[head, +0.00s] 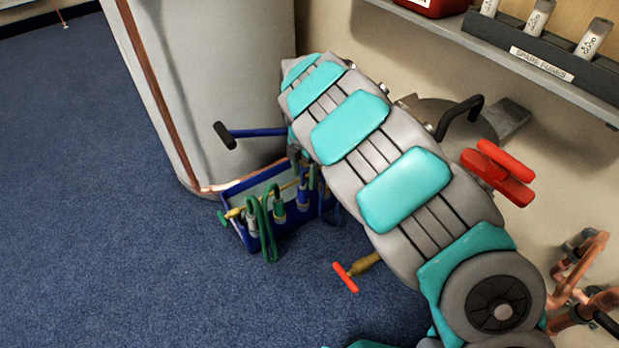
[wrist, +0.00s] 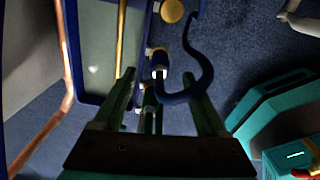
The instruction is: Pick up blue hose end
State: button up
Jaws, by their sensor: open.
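A dark blue curved hose (wrist: 208,68) shows in the wrist view, bending from a collared end near the blue tray's edge. The hose end (wrist: 159,72) has a bright metallic collar and lies between, and seemingly beyond, my fingertips. My gripper (wrist: 160,80) is open, one finger to each side, with nothing visibly clamped. In the head view, a dark blue hose (head: 327,195) hangs at the right side of the blue tray (head: 240,228). Whether the fingers touch the hose cannot be told.
Green hoses (head: 265,232) hang over the tray's front, with a yellow rod (wrist: 121,38) across it. A white tank (head: 215,80) with copper pipe stands close behind. A red-handled valve (head: 346,277) juts out to the right. Blue carpet (head: 120,260) at left is clear.

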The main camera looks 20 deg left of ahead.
aim_at(302, 188)
jog(key=shift+w+f, duration=0.15)
jog(key=shift+f, duration=0.1)
jog(key=f, duration=0.5)
jog(key=s+f+b, duration=0.1)
jog(key=f, duration=0.1)
jog(key=shift+a+f, duration=0.15)
jog(key=shift+a, duration=0.05)
grip_shut()
dwell(0.4)
